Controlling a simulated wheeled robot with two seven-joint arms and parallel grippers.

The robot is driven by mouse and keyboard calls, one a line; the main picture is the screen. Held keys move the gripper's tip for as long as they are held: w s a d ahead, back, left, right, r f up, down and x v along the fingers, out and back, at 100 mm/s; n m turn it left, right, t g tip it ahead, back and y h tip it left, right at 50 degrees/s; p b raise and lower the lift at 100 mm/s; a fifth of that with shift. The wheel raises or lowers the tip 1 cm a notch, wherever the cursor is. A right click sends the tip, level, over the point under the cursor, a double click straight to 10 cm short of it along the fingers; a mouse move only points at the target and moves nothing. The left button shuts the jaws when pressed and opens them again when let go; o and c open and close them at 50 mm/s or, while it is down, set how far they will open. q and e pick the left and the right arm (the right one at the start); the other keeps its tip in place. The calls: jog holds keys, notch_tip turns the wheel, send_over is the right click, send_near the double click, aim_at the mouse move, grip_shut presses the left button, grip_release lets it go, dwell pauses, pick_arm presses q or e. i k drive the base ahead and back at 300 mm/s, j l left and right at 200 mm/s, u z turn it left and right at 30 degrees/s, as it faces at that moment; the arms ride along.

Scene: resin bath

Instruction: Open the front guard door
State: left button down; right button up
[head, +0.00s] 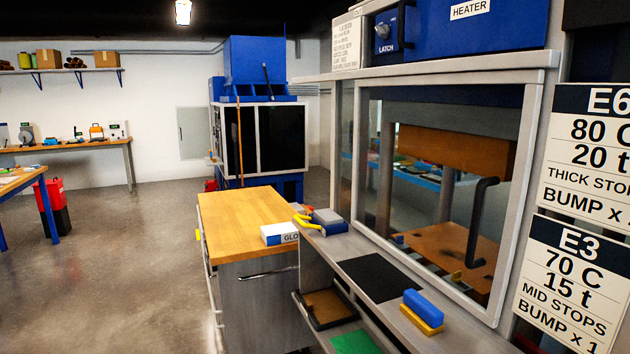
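The front guard door (503,150) is a grey-framed clear panel on the machine at the right. It looks shut in its frame. A black bar handle (481,222) stands upright on its right part. Through the panel I see an orange-brown block above and a brown plate below. A blue panel above the door carries a knob marked LATCH (383,31) and a HEATER label (469,9). Neither of my grippers shows in the head view.
A grey ledge (414,322) runs below the door, with a black mat (381,277) and a blue-and-yellow block (423,311). A wood-topped cabinet (240,215) stands to the left, with a glove box (279,234). Open floor (110,270) lies further left.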

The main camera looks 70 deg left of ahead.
aim_at(534, 80)
jog(key=u, duration=1.7)
